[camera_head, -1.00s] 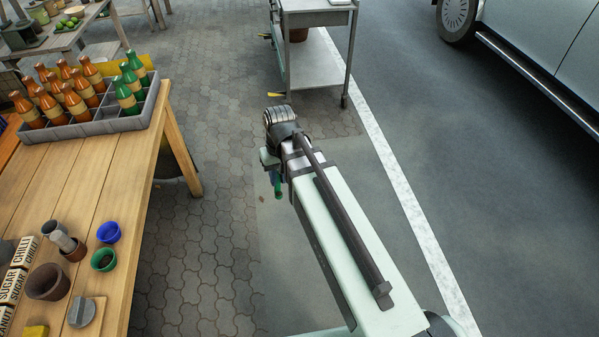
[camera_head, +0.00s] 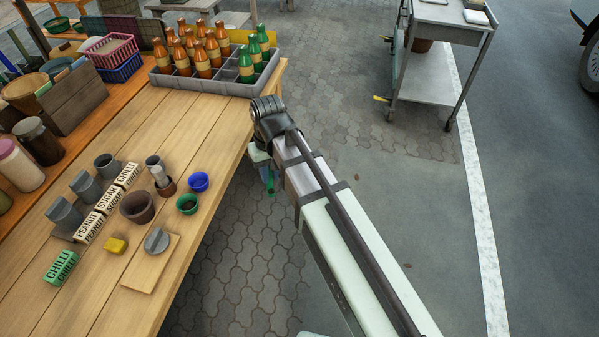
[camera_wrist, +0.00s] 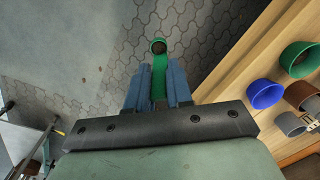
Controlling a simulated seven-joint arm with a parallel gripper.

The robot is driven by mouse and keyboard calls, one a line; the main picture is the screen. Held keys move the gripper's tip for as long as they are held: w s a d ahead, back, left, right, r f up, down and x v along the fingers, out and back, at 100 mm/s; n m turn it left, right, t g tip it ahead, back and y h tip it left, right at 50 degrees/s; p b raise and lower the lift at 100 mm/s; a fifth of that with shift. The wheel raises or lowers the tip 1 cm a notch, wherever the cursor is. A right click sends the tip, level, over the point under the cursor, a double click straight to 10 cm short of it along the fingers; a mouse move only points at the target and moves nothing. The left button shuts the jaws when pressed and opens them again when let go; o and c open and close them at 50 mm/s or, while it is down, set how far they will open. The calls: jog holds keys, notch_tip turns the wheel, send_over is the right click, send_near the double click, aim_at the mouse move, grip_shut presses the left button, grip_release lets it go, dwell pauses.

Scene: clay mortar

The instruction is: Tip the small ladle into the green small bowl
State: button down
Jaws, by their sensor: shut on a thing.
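My gripper (camera_wrist: 157,82) is shut on the green handle of the small ladle (camera_wrist: 158,48), held between its blue fingers. The ladle's round cup points away from the gripper, with a dark inside; I cannot tell what it holds. In the head view the ladle (camera_head: 270,187) shows as a small green piece below my wrist, over the paving beside the table. The green small bowl (camera_head: 187,204) stands upright near the table's right edge, left of my gripper. It also shows in the wrist view at the upper right (camera_wrist: 299,60), apart from the ladle.
A blue bowl (camera_head: 198,181) stands just behind the green one. A brown bowl (camera_head: 138,207), a small brown pot (camera_head: 167,187) and a grey cup (camera_head: 154,162) are close by. The bottle crate (camera_head: 215,82) occupies the far table end. Open paving lies right of the table.

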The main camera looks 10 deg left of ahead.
jog(key=s+a+r+n, duration=0.1)
jog(key=s+a+r, duration=0.25)
jog(key=a, duration=0.35)
jog(key=s+a+r+n, duration=0.1)
jog(key=s+a+r, duration=0.25)
jog(key=a, duration=0.45)
jog(key=s+a+r+n, duration=0.1)
jog(key=s+a+r, duration=0.1)
jog(key=s+a, duration=0.35)
jog(key=w+d+f+m+g+y, duration=0.2)
jog(key=w+d+f+g+y, duration=0.2)
jog(key=f+y, duration=0.3)
jog(key=shift+w+d+g+y, duration=0.2)
jog(key=shift+g+y, duration=0.4)
jog(key=shift+y, duration=1)
jog(key=shift+a, duration=0.15)
